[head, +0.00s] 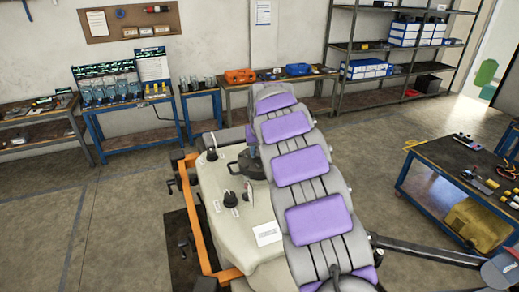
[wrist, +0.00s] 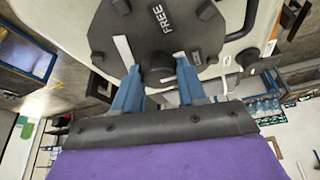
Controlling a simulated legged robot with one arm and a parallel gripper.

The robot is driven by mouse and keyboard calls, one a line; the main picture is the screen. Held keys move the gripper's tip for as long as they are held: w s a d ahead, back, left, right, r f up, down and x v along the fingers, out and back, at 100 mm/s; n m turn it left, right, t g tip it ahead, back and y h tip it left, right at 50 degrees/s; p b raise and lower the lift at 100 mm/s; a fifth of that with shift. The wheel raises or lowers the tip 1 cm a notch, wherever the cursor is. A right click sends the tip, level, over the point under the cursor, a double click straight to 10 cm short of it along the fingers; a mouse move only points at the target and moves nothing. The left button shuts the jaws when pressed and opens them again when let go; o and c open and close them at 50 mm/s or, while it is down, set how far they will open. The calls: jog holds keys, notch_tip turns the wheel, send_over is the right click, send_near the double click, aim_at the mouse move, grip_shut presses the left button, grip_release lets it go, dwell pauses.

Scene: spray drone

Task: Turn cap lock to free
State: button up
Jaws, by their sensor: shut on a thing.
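The large dark cap (wrist: 202,32) fills the upper middle of the wrist view, with raised blocks on its rim and the word FREE on its face. A central knob (wrist: 158,66) stands on the cap. My gripper (wrist: 157,74) has its two blue fingers on either side of this knob and is shut on it. A white strip (wrist: 123,50) lies left of the knob. In the head view the cap (head: 245,167) sits on the cream tank (head: 212,193), partly hidden by my arm. The finger contact is too small to see there.
An orange frame (head: 190,215) runs along the tank's left side. Smaller dark fittings (head: 231,199) stand on the tank near the cap. A blue-framed bench (head: 425,190) with tools is at right. Benches and shelves line the back wall; grey floor lies open between.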

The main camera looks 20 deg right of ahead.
jog(key=c, duration=0.4)
jog(key=shift+n+b, duration=0.3)
jog(key=shift+b, duration=0.25)
jog(key=n+y+b, duration=0.1)
jog(key=n+b, duration=0.1)
jog(key=shift+w+f+b, duration=0.1)
jog(key=shift+f+b, duration=0.05)
jog(key=shift+b, duration=0.15)
jog(key=n+y+b, duration=0.1)
jog(key=n+b, duration=0.1)
jog(key=shift+d+n+b, duration=0.15)
jog(key=shift+n+b, duration=0.15)
jog(key=shift+n+y+b, duration=0.3)
jog(key=shift+n+b, duration=0.25)
jog(key=shift+n, duration=0.35)
jog(key=shift+d+r+n+g+y, duration=0.15)
jog(key=shift+n+y, duration=0.15)
jog(key=shift+n, duration=0.5)
jog(key=shift+a+r+n+g+y, duration=0.15)
jog(key=shift+n+y, duration=0.15)
jog(key=shift+n, duration=0.5)
jog(key=shift+d+n, duration=0.1)
jog(key=shift+n, duration=0.3)
